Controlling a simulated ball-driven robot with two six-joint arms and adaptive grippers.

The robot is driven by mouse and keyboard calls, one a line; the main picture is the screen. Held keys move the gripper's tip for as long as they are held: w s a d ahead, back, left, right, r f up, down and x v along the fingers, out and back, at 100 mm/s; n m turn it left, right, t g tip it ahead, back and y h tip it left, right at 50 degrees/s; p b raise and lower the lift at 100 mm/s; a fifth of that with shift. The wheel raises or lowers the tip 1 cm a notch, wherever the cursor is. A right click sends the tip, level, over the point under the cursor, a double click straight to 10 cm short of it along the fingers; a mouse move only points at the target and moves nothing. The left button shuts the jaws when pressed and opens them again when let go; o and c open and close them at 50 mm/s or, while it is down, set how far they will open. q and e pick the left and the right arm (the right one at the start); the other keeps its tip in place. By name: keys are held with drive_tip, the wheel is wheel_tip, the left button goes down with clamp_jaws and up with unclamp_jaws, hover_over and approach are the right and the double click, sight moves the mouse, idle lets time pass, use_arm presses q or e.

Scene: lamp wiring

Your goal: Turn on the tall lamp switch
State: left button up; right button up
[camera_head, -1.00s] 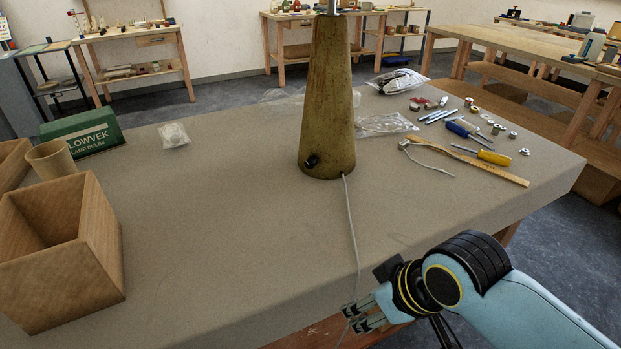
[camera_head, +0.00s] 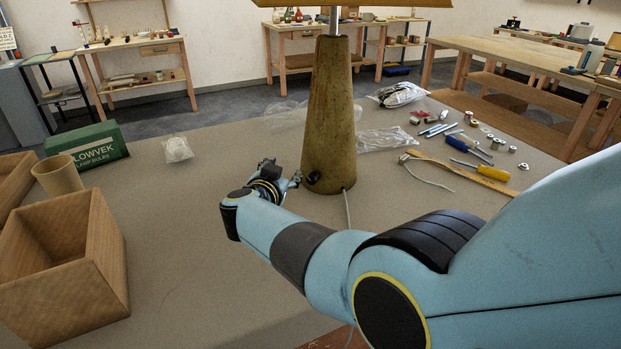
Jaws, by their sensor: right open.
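The tall lamp (camera_head: 332,110) stands upright on the grey workbench, with a tapered brownish base, a metal stem and the lower edge of its shade (camera_head: 365,3) at the top of the view. Its dark round switch knob (camera_head: 313,177) is low on the front of the base. My right gripper (camera_head: 296,178) is open, just left of the knob, with its fingertips close to it. I cannot tell whether they touch. My right arm covers much of the bench front and most of the lamp's cord (camera_head: 347,208). My left gripper is not in view.
An open wooden box (camera_head: 112,262), a cardboard tube (camera_head: 58,176) and a green bulb box (camera_head: 86,146) stand at left. A small plastic bag (camera_head: 178,149) lies nearby. The bench's middle left is clear.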

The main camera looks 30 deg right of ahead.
sight(311, 178)
drive_tip(key=d+f+g+b, duration=0.1)
drive_tip(key=d+f+b, duration=0.1)
drive_tip(key=w+d+f+g+h+b, duration=0.1)
drive_tip(key=d+f+b, duration=0.1)
drive_tip(key=d, duration=0.1)
drive_tip(key=w+d+f+g+b, duration=0.1)
drive_tip(key=d+b, duration=0.1)
drive_tip(key=b, duration=0.1)
drive_tip(key=shift+d+f+m+g+h, duration=0.25)
drive_tip(key=shift+f+m+g+h, duration=0.15)
drive_tip(key=shift+w+d+b, duration=0.3)
drive_tip(key=shift+d+b, duration=0.1)
drive_tip(key=shift+d, duration=0.1)
drive_tip(key=shift+c, duration=0.3)
clamp_jaws()
